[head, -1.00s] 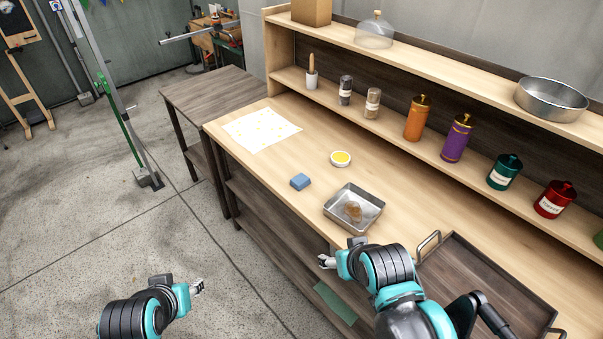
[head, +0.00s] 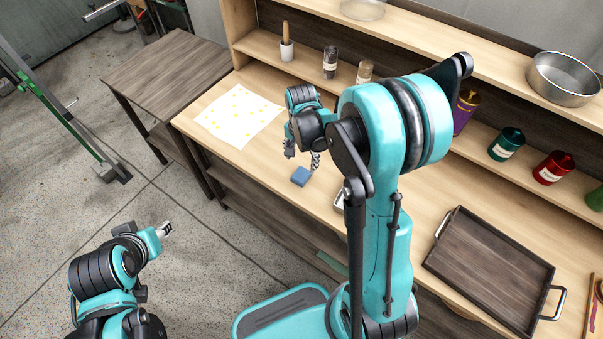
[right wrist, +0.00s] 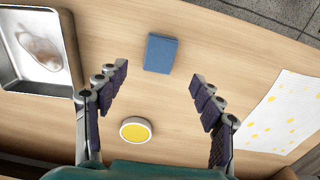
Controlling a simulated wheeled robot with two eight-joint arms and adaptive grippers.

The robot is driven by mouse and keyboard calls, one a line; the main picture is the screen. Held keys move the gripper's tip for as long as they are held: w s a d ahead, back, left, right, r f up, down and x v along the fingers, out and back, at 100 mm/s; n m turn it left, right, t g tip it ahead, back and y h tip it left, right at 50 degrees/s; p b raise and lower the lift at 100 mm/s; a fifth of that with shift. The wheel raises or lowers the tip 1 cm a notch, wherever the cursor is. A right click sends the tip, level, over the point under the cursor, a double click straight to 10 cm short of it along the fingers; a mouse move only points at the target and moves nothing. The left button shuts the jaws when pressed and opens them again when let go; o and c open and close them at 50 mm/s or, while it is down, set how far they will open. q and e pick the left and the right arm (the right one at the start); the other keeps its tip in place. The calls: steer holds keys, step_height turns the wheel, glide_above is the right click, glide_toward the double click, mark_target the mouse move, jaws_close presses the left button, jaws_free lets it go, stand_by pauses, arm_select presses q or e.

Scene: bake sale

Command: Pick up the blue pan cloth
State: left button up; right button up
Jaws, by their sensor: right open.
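The blue pan cloth (head: 301,176) is a small folded block lying on the wooden counter near its front edge. In the right wrist view the cloth (right wrist: 161,53) lies ahead of and between the spread fingers, apart from them. My right gripper (head: 303,158) is open and empty, above the counter just over the cloth; it also shows in the right wrist view (right wrist: 158,88). My left gripper (head: 164,229) is over the floor at the left, away from the counter; its jaws are too small to read.
A metal pan (right wrist: 72,50) with a brown stain is beside the cloth, mostly hidden by my arm in the head view. A yellow-topped round dish (right wrist: 135,130) and a yellow-spotted white sheet (head: 240,115) lie nearby. A dark tray (head: 490,270) is at the right.

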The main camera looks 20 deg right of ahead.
mark_target(301, 174)
step_height(301, 174, down, 3)
steer(key=shift+w+f+b, duration=0.1)
steer(key=shift+b, duration=0.45)
step_height(301, 174, down, 4)
steer(key=shift+f+b, duration=0.1)
steer(key=shift+b, duration=0.8)
steer(key=c, duration=1)
